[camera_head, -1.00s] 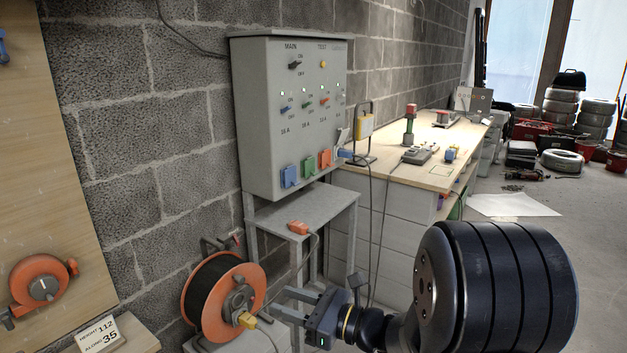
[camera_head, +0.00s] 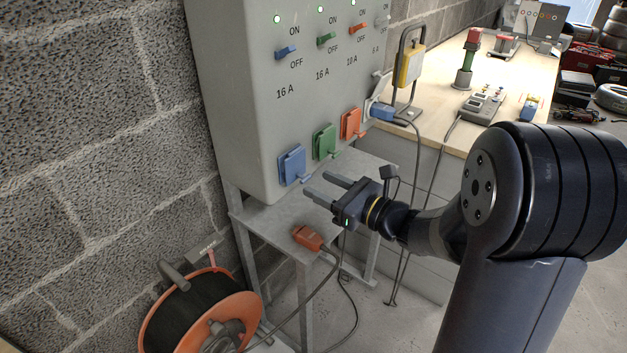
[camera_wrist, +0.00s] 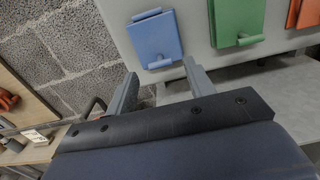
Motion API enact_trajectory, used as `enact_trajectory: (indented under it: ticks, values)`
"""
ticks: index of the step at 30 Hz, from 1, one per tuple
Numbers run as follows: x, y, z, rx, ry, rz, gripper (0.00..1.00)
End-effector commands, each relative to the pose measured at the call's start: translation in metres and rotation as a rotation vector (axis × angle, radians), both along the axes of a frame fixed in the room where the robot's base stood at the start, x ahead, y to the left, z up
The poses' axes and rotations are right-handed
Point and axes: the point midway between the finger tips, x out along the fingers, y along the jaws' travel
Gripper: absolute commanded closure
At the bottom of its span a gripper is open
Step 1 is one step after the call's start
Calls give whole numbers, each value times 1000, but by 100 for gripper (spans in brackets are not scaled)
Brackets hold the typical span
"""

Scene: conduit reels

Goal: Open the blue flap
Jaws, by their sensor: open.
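The blue flap (camera_head: 292,165) is on the lower left of the grey box's front, left of a green and an orange flap. It looks shut, with a small blue tab at its lower edge. My gripper (camera_head: 318,185) is open and empty, just right of and below the blue flap, apart from it. In the wrist view the blue flap (camera_wrist: 154,38) is at the top, with its tab (camera_wrist: 159,63) at the bottom edge. My two fingers (camera_wrist: 160,85) point up toward it, below the flap.
The grey box (camera_head: 240,100) carries switches, a green flap (camera_head: 324,141) and an orange flap (camera_head: 351,123). A grey stand (camera_head: 270,222) below holds an orange plug (camera_head: 307,237) with a cable. An orange reel (camera_head: 200,312) is lower left. A workbench (camera_head: 440,110) is behind.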

Motion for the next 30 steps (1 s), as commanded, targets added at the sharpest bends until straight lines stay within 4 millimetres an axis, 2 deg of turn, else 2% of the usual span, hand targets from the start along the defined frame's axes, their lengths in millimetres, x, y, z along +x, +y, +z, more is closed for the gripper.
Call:
enact_trajectory:
  ticks: [1, 6, 18, 30]
  values:
    - [4, 8, -1, 1, 1, 5, 49]
    - [16, 22, 0, 0, 0, 3, 49]
    - [20, 27, 0, 1, 1, 0, 50]
    - [20, 27, 0, 1, 1, 0, 83]
